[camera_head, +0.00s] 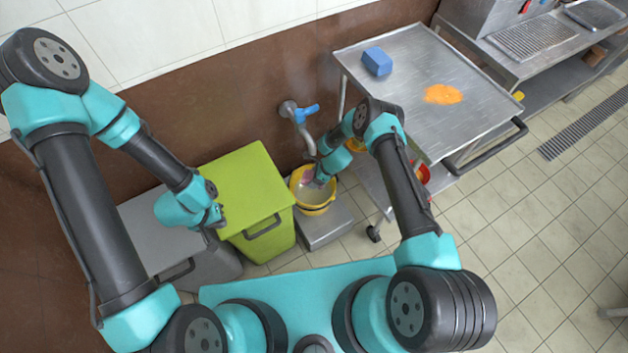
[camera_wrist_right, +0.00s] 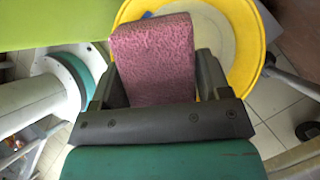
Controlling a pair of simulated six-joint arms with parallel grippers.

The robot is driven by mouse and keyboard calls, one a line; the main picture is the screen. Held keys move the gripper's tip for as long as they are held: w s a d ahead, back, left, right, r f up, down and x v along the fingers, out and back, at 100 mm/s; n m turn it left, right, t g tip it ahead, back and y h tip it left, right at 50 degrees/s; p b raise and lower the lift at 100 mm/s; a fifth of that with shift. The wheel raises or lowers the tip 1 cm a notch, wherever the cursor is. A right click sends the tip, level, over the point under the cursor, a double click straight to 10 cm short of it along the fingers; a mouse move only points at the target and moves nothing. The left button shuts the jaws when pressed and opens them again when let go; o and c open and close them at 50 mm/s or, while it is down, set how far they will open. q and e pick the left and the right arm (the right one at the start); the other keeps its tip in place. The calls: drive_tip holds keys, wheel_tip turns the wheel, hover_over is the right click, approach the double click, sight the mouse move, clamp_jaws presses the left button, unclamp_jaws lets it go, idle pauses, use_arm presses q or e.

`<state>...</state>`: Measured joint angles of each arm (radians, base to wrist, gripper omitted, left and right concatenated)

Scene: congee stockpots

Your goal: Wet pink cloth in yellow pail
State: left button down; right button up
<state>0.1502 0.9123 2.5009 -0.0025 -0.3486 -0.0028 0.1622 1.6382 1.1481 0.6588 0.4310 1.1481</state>
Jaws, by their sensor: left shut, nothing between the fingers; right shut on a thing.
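The yellow pail (camera_head: 314,211) stands on a low grey platform below a wall tap. Its yellow rim (camera_wrist_right: 262,40) and pale inside also show in the right wrist view. My right gripper (camera_wrist_right: 153,92) is shut on the pink cloth (camera_wrist_right: 152,58), a folded textured block between its fingers. In the head view my right gripper (camera_head: 317,180) is at the pail's mouth, and its own arm hides much of it. I cannot tell how deep the cloth is or whether it touches water. My left gripper (camera_head: 214,222) is shut and empty above the bins.
The tap (camera_head: 292,110) with a blue handle is on the wall behind the pail. A lime bin (camera_head: 245,185) and a grey bin (camera_head: 150,220) stand left. A steel cart (camera_head: 400,105) at right carries a blue block (camera_head: 377,61) and an orange spill (camera_head: 443,94).

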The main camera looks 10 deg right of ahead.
drive_tip(key=shift+r, duration=0.75)
